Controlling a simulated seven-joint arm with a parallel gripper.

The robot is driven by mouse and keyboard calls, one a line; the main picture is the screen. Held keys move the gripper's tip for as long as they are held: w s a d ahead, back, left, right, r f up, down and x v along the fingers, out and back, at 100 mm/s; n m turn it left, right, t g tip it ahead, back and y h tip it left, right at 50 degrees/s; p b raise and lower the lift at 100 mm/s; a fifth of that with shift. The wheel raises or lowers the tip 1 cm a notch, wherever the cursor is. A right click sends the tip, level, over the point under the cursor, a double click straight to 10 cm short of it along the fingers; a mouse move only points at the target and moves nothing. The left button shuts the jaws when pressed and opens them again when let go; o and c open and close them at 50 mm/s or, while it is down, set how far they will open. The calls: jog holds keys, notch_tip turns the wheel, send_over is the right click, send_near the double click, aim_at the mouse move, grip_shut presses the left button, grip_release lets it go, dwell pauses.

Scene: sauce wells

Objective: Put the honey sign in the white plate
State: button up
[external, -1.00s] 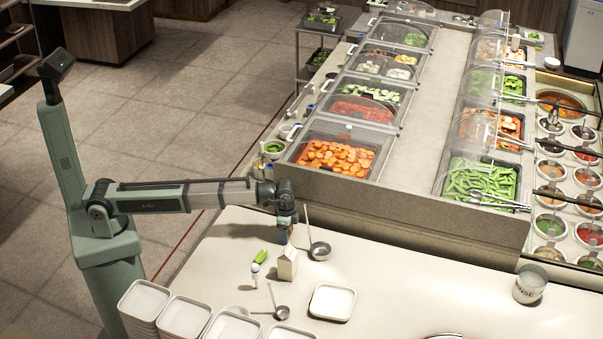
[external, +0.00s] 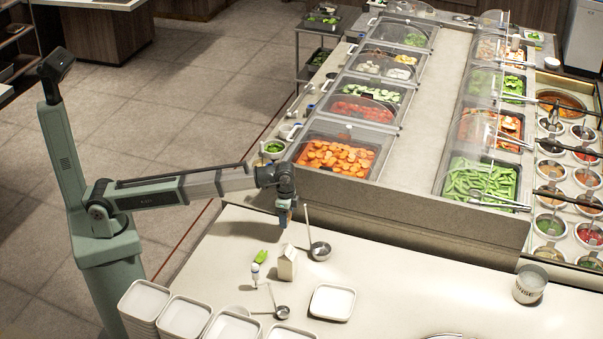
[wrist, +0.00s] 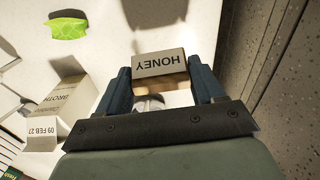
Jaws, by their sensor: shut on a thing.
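My gripper (external: 284,218) hangs above the near counter, left of the ladle. In the wrist view its two blue fingers are shut on the honey sign (wrist: 161,65), a small cream block lettered HONEY that reads upside down. In the external view the sign is too small and hidden to make out. The white plate (external: 332,302), a square dish, lies on the counter to the right and nearer the camera than my gripper. Its inside looks empty.
A ladle (external: 320,250) stands just right of my gripper. Stacked white dishes (external: 184,316) line the front.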

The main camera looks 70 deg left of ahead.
jog(key=shift+w+r, duration=0.25)
jog(key=shift+r, duration=0.45)
jog(key=w+d+r, duration=0.2)
jog(key=w, duration=0.6)
jog(key=m, duration=0.1)
send_over(334, 305)
jog(key=f, duration=0.2)
jog(key=shift+f, duration=4.4)
jog(key=shift+f, duration=0.15)
jog(key=o, duration=0.7)
jog(key=shift+o, duration=0.2)
